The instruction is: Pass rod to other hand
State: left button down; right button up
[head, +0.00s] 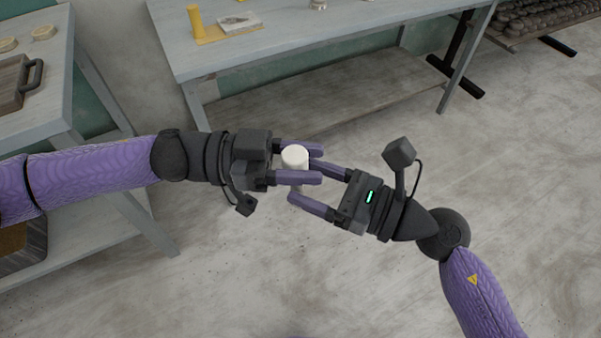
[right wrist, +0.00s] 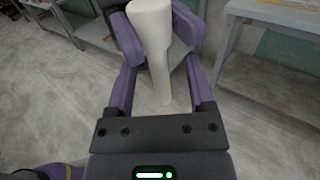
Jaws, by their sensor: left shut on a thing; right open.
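The white rod (head: 295,157) stands roughly upright in the air, with a thicker top and a thinner lower part. It also shows in the right wrist view (right wrist: 153,50). My left gripper (head: 305,163) is shut on the rod near its thick upper part, coming in from the left. My right gripper (head: 315,185) is open, and its fingers reach toward the rod from the lower right, below the left fingers. In the right wrist view the rod's lower part lies between the open right fingers (right wrist: 160,90). Whether they touch it I cannot tell.
A grey table (head: 300,35) at the back holds a yellow cylinder (head: 195,20) on a board. Another table (head: 60,95) stands at the left with a handled wooden block (head: 14,82). Dark objects fill a rack (head: 545,14) at the back right. Open floor lies below.

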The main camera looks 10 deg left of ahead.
jog(key=shift+x, duration=1.2)
grip_shut()
pick_arm(q)
jog(key=shift+c, duration=1)
grip_release()
